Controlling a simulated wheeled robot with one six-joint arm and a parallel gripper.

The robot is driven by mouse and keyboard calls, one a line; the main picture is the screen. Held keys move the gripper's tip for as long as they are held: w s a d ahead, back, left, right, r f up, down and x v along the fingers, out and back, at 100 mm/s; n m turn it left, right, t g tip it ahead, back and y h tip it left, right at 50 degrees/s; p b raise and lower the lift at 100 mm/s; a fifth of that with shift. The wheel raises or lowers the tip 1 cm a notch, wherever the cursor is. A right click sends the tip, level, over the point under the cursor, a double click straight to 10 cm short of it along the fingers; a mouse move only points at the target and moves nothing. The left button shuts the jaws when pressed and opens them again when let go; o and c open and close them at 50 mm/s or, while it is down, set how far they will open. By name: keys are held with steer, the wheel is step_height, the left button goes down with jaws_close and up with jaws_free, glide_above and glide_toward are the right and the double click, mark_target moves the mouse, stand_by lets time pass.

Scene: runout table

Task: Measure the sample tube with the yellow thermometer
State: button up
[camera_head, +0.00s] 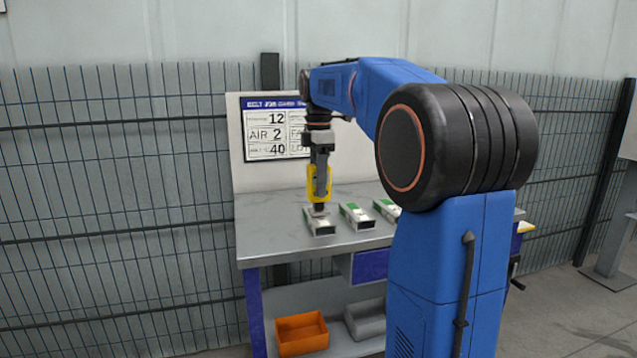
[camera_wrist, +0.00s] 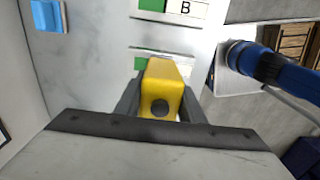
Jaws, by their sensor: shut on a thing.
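My gripper (camera_head: 319,180) is shut on the yellow thermometer (camera_head: 312,188) and holds it upright, its dark end low over the left sample tube (camera_head: 320,228). Whether that end touches the tube I cannot tell. In the wrist view the yellow thermometer (camera_wrist: 163,75) sits between the jaws (camera_wrist: 160,105) and hides part of a green-and-white labelled tube (camera_wrist: 133,51). Another tube marked B (camera_wrist: 185,8) lies beyond it. In the head view a middle tube (camera_head: 357,217) and a right tube (camera_head: 387,209), partly behind my arm, lie on the table.
The grey table (camera_head: 265,235) is bare to the left of the tubes. A board (camera_head: 276,130) reading 12, AIR 2 and 40 stands behind it. An orange bin (camera_head: 302,333) and a grey bin (camera_head: 365,318) sit on the shelf below. A blue block (camera_wrist: 48,16) shows in the wrist view.

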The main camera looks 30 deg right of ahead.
steer(key=shift+f, duration=0.35)
stand_by(1.5)
steer(key=shift+r, duration=3.6)
